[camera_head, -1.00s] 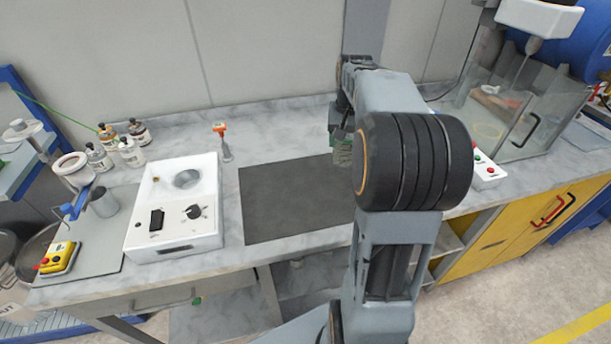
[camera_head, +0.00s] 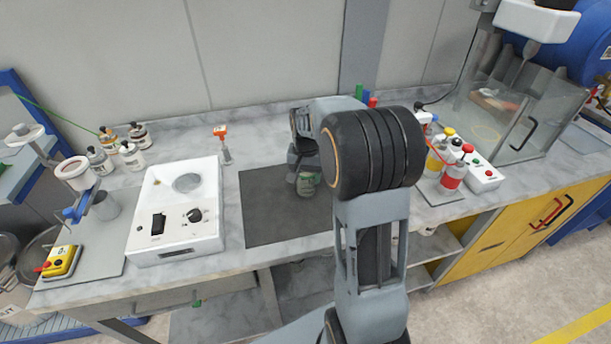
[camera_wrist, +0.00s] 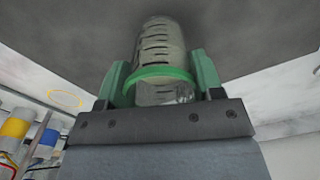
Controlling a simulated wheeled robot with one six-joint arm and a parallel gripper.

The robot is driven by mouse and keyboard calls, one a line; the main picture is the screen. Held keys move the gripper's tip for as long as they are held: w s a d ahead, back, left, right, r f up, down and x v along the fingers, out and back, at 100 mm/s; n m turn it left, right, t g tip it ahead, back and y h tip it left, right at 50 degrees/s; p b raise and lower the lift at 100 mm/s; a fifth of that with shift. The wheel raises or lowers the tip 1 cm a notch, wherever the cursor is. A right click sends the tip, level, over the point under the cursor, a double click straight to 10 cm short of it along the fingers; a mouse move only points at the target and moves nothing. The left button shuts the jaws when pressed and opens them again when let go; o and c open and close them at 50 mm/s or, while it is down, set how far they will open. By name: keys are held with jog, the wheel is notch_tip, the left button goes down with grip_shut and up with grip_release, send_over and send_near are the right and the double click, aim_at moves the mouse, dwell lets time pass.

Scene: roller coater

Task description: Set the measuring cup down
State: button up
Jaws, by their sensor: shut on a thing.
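The measuring cup (camera_wrist: 160,55) is clear with dark graduation marks and a green band. In the wrist view my gripper (camera_wrist: 162,82) is shut on it, one green finger on each side. In the head view the cup (camera_head: 308,184) shows below my gripper (camera_head: 304,172), over the dark grey mat (camera_head: 262,212). My arm hides part of the mat's right side. I cannot tell whether the cup touches the mat.
A white hotplate-like device (camera_head: 165,235) stands left of the mat. Bottles with coloured caps (camera_head: 453,172) and a red-and-green button box (camera_head: 484,177) stand to the right. A glass-walled enclosure (camera_head: 515,115) is at the back right. The mat's left part is clear.

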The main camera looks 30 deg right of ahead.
jog(key=shift+f, duration=0.25)
jog(key=shift+f, duration=0.2)
jog(key=o, duration=1.1)
jog(key=shift+r, duration=0.1)
